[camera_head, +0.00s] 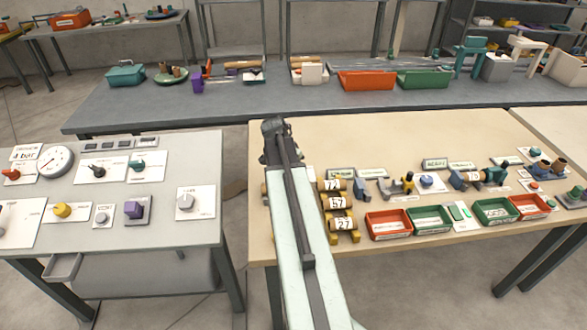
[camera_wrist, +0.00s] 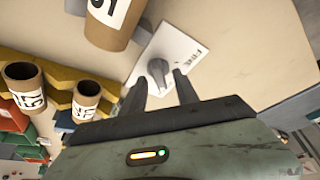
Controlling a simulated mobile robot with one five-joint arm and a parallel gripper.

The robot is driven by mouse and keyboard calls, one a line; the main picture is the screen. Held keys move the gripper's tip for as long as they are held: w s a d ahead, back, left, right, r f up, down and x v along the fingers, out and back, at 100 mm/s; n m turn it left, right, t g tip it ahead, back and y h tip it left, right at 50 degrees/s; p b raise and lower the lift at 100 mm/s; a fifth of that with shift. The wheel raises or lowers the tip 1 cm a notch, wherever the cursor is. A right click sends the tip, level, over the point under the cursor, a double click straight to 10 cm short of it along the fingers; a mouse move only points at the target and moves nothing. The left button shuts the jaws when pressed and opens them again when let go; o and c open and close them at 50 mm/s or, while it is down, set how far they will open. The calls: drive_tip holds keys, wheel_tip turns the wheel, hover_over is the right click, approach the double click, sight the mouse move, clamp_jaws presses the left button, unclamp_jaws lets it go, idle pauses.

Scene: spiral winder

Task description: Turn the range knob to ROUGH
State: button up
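The grey range knob (camera_wrist: 158,72) sits on a white plate (camera_wrist: 180,45) in the wrist view. Small lettering on the plate, right of the knob, looks like FINE, but it is too small to be sure. I cannot make out a ROUGH mark. My gripper (camera_wrist: 160,83) is open, with one dark finger on each side of the knob's near end. I cannot tell whether either finger touches it. In the head view my arm covers the knob, and my gripper is mostly hidden at the wooden table's left end.
A cardboard tube (camera_wrist: 112,18) stands close to the left of the plate. More numbered tubes (camera_head: 340,203) lie on yellow holders. Red bins (camera_head: 388,226) and green bins (camera_head: 430,221) stand to the right. A grey control desk (camera_head: 150,225) is on the left, across a gap.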

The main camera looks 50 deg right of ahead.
drive_tip(key=p+v, duration=0.5)
drive_tip(key=v, duration=0.1)
drive_tip(key=shift+a+r, duration=0.2)
drive_tip(key=shift+r, duration=0.1)
